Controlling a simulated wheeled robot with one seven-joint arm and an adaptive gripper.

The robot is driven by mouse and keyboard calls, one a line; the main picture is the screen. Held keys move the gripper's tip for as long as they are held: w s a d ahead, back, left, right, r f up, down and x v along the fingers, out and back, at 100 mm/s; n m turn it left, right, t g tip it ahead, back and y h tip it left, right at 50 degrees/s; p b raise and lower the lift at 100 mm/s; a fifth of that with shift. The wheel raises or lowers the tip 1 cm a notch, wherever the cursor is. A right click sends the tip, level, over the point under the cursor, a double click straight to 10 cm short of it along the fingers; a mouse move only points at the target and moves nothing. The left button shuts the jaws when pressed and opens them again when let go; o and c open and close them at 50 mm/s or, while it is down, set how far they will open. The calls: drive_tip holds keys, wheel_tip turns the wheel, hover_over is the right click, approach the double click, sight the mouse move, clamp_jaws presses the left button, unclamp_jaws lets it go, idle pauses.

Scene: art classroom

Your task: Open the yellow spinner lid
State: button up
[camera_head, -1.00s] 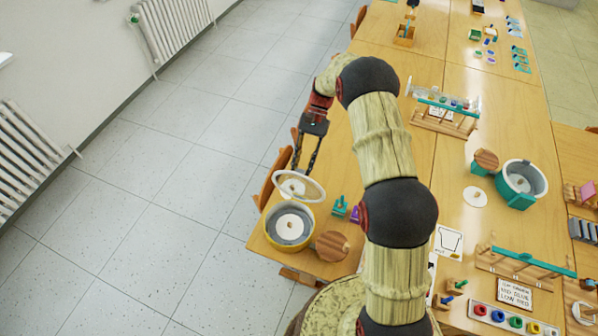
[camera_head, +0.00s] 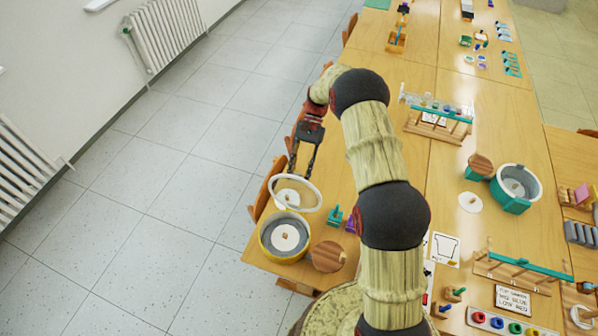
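The yellow spinner (camera_head: 264,246) is a round yellow tub with a grey inside and a white disc, near the left edge of the table. Its lid (camera_head: 318,203), a pale ring with a see-through middle, stands tilted up at the tub's far side, so the tub's mouth is uncovered. My gripper (camera_head: 302,174) points down at the lid's far upper rim. Its two dark fingers are apart, with nothing seen between them. Whether the fingertips touch the lid is too small to tell.
A round wooden piece (camera_head: 328,256) sits right of the yellow tub, with small teal (camera_head: 334,216) and purple pieces behind it. A similar teal tub (camera_head: 515,188) stands farther right. A chair (camera_head: 267,188) is at the table's left edge; open floor lies beyond.

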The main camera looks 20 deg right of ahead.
drive_tip(key=shift+o, duration=1.3)
drive_tip(key=shift+w+r, duration=0.1)
drive_tip(key=shift+r, duration=0.1)
drive_tip(key=shift+r, duration=0.1)
drive_tip(key=v, duration=1.1)
drive_tip(key=shift+w+d+r, duration=0.15)
drive_tip(key=shift+w+r, duration=0.1)
drive_tip(key=shift+w, duration=0.05)
